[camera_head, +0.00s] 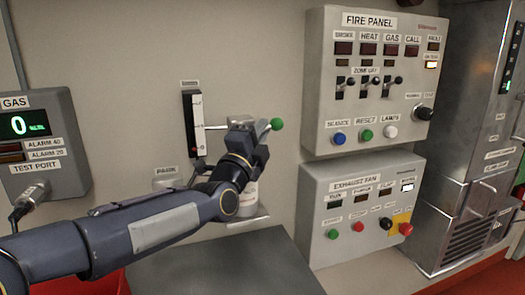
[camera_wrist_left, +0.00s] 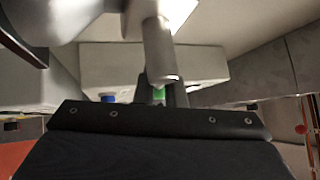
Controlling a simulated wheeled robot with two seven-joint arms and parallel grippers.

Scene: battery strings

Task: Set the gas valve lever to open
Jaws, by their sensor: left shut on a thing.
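A lever with a green ball end (camera_head: 277,124) sticks out just right of my left gripper (camera_head: 248,138), in front of the wall. The gripper is shut on the lever, and its jaws and wrist hide most of the lever and its pivot. In the left wrist view, a bit of green (camera_wrist_left: 158,95) shows by the fingers (camera_wrist_left: 168,97), with a pale metal cylinder (camera_wrist_left: 160,50) close above. A thin light rod (camera_head: 215,127) shows left of the gripper, beside an upright black and white gauge (camera_head: 193,122). My right gripper is out of view.
A fire panel (camera_head: 318,120) and an exhaust fan box (camera_head: 312,240) with buttons stand right of the gripper. A gas meter (camera_head: 55,180) hangs on the left. A dark grey surface (camera_head: 230,270) lies below my left arm.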

